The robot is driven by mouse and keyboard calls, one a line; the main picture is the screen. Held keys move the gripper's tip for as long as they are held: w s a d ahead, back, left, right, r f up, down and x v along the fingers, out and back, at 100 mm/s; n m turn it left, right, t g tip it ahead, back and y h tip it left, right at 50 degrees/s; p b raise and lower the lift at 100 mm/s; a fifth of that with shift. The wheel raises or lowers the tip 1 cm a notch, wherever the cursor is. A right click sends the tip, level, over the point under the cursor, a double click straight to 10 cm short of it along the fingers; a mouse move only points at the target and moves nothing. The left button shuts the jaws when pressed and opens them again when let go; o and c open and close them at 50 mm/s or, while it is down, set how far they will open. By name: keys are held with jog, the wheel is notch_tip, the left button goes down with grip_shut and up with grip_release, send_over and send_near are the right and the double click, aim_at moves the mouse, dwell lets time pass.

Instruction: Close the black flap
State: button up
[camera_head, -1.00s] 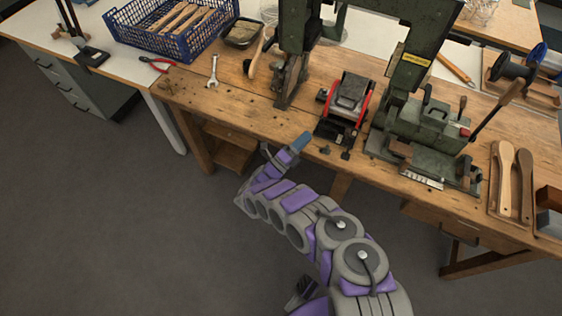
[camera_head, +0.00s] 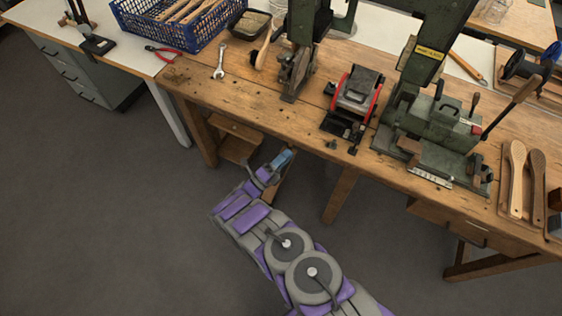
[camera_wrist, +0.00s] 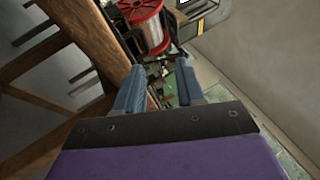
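My gripper (camera_head: 283,157) is in front of the bench edge, to the lower left of the device, and touches nothing there. In the wrist view, the two blue-grey fingers of my gripper (camera_wrist: 159,66) are apart with nothing between them. I cannot make out the flap in the wrist view.
The bench (camera_head: 240,100) holds a wrench (camera_head: 219,62), a green press (camera_head: 430,120) right of the device, and wooden brush handles (camera_head: 517,180). The wrist view shows a spool (camera_wrist: 150,24) and wooden beams (camera_wrist: 85,35). Floor before the bench is open.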

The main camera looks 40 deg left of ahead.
jog(key=shift+v, duration=0.9)
